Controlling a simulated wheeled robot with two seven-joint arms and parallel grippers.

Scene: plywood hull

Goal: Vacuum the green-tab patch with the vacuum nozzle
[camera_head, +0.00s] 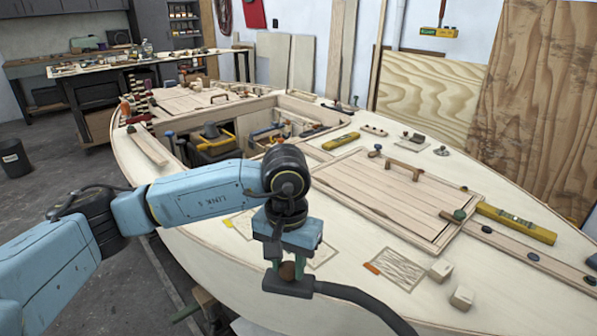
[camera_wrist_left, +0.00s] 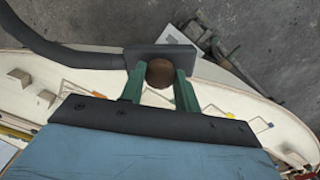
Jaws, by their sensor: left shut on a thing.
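My left gripper (camera_head: 287,268) is shut on the vacuum nozzle (camera_head: 285,284) by its round brown knob. The nozzle is a dark flat head with a black hose (camera_head: 365,300) running off to the right. In the left wrist view the gripper (camera_wrist_left: 159,78) has green fingers on both sides of the knob, with the dark nozzle head (camera_wrist_left: 180,52) beyond. The nozzle is over the pale plywood deck; I cannot tell if it touches. An outlined patch (camera_head: 322,252) shows partly behind the gripper; its tab is hidden. No green tab is clearly visible. My right gripper is not in view.
An orange-tab patch (camera_head: 398,268) lies to the right, near two wooden blocks (camera_head: 461,298). A yellow-tab patch (camera_head: 240,222) lies to the left, partly behind my arm. A hatch (camera_head: 385,195) with a handle and a yellow level (camera_head: 515,223) lie farther back.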

